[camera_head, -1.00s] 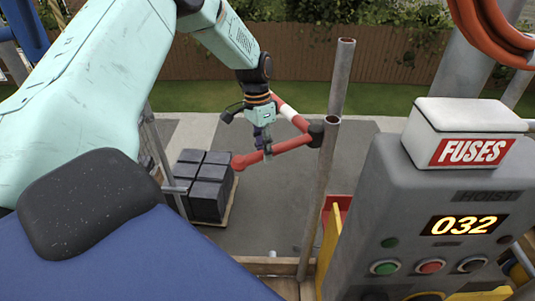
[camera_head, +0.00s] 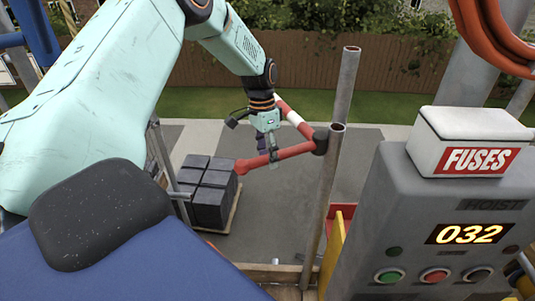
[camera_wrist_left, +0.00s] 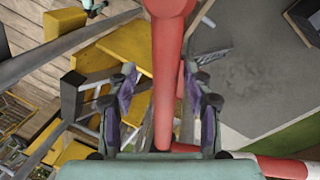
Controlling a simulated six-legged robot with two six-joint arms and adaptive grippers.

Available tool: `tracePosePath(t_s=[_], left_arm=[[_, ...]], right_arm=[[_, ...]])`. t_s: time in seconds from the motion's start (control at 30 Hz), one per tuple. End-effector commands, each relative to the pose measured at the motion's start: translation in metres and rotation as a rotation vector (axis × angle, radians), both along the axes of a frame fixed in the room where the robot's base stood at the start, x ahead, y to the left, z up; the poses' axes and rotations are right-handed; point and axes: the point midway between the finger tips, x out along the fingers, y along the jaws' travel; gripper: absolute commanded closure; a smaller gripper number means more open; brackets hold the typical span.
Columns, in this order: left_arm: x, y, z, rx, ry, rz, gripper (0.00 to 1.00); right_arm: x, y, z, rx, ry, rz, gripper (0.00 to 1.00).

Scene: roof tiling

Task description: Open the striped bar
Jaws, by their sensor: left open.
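The striped bar (camera_head: 293,152) is red with white bands. In the head view, one red length runs from a rounded end at the left to a dark joint (camera_head: 320,141) by an upright grey post. A red-and-white length (camera_head: 291,115) runs from that joint back behind my left gripper. My left gripper (camera_head: 272,157) is open at the red length, pointing down. In the left wrist view, the red bar (camera_wrist_left: 165,85) passes between the spread fingers (camera_wrist_left: 162,105), with gaps visible on both sides. My right gripper is not in view.
Two grey posts (camera_head: 328,200) stand right of the bar. A grey hoist panel (camera_head: 400,230) with a fuse box (camera_head: 475,140) fills the right side. Dark stacked blocks (camera_head: 208,190) lie on a pallet below. Paved ground and a wooden fence lie beyond.

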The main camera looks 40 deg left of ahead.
Motion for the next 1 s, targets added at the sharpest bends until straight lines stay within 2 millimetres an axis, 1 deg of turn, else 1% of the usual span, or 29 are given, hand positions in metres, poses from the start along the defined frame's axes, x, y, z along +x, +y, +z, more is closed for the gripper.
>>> tracePosePath(t_s=[0.13, 0.23, 0.37, 0.6, 0.7, 0.83, 1.0], left_arm=[[0.000, 0.000, 0.002, 0.000, 0.000, 0.000, 0.50], [0.002, 0.002, 0.011, 0.000, -0.003, 0.001, 0.50], [0.004, 0.006, 0.033, 0.000, -0.006, 0.001, 0.50], [0.007, 0.015, 0.082, 0.000, -0.004, 0.001, 0.50], [0.008, 0.018, 0.098, 0.002, -0.004, 0.001, 0.50], [0.009, 0.020, 0.111, 0.001, -0.001, 0.000, 0.50], [0.009, 0.021, 0.118, 0.000, 0.000, 0.000, 0.50]], right_arm=[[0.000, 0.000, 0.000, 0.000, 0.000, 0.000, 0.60], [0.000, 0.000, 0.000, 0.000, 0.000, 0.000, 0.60], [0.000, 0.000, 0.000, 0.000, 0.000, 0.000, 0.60], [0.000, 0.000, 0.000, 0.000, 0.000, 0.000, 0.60], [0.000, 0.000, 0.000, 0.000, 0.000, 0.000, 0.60], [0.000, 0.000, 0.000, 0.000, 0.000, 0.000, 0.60], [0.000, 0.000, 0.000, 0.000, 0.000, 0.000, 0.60]])
